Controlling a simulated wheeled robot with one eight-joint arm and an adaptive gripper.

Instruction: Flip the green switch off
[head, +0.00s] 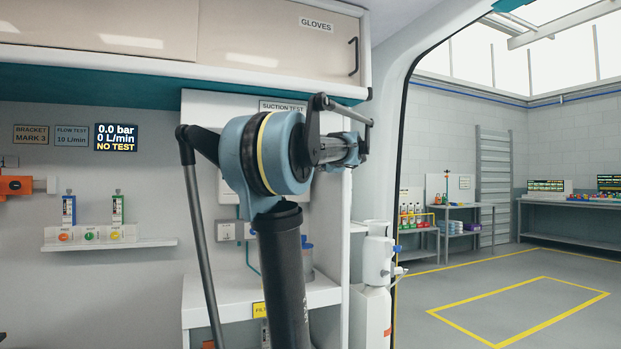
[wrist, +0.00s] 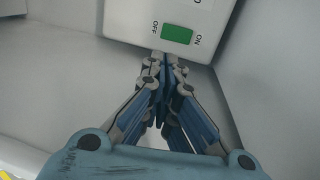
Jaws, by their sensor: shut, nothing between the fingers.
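The green switch (wrist: 177,33) is on a white box (wrist: 128,22) at the top of the wrist view. OFF is printed on its left side and ON on its right. I cannot tell which side of the switch is pressed in. My gripper (wrist: 163,60) is shut and empty. Its fingertips are just below the switch in the picture, at the box's lower edge; I cannot tell whether they touch it. In the head view my arm covers the middle of the picture, and I cannot make out the green switch there.
The suction test sign (head: 283,107) hangs above an alcove with a white counter (head: 230,292), partly behind my arm. A white shelf (head: 110,245) with two gauges is at left. A white cylinder (head: 376,262) stands right of the alcove. Open floor (head: 470,290) lies beyond the doorway.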

